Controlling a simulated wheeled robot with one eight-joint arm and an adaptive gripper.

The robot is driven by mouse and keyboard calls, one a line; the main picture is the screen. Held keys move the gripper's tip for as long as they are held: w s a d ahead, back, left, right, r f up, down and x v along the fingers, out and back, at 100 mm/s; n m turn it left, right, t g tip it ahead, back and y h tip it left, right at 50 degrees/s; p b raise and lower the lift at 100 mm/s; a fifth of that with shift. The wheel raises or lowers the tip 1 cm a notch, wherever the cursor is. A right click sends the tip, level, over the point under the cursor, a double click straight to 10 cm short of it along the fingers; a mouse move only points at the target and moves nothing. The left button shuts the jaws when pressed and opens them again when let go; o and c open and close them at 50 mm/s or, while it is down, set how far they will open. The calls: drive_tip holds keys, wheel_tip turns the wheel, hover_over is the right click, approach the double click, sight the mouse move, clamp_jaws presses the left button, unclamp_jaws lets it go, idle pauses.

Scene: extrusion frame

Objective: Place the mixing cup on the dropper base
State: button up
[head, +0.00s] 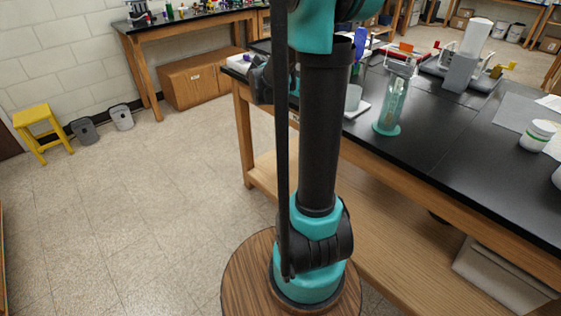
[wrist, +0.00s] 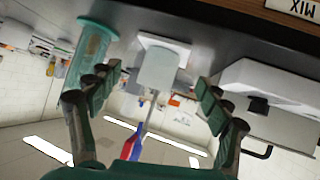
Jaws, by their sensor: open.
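A pale translucent cup, likely the mixing cup (wrist: 160,69), stands on a white square plate (wrist: 178,46) in the tilted wrist view. In the head view the cup (head: 353,97) shows just right of my arm, on the black table. My gripper (wrist: 156,90) is open, with one finger on each side of the cup in the picture; no contact shows. In the head view my gripper is largely hidden by my arm. I cannot tell for sure which piece is the dropper base.
A clear cylinder on a teal foot (head: 388,127) stands right of the cup; it also shows in the wrist view (wrist: 90,50). A white device (wrist: 268,95) is beside my right finger. A grey stand (head: 460,73) and a white-lidded cup (head: 537,135) stand farther right.

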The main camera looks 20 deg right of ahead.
drive_tip(key=s+a+f+n+t+y, duration=0.1)
drive_tip(key=s+a+f+n+y, duration=0.5)
drive_tip(key=a, duration=0.6)
drive_tip(key=s+a+f+n+t+y, duration=0.2)
drive_tip(key=s+a+f+n+y, duration=0.3)
drive_tip(key=s+a+f+n, duration=0.4)
drive_tip(key=s+a, duration=0.1)
drive_tip(key=a, duration=0.2)
drive_tip(key=shift+s+f+t+y, duration=0.25)
drive_tip(key=shift+f+t+y, duration=0.05)
drive_tip(key=shift+f+y, duration=0.1)
drive_tip(key=shift+d, duration=0.1)
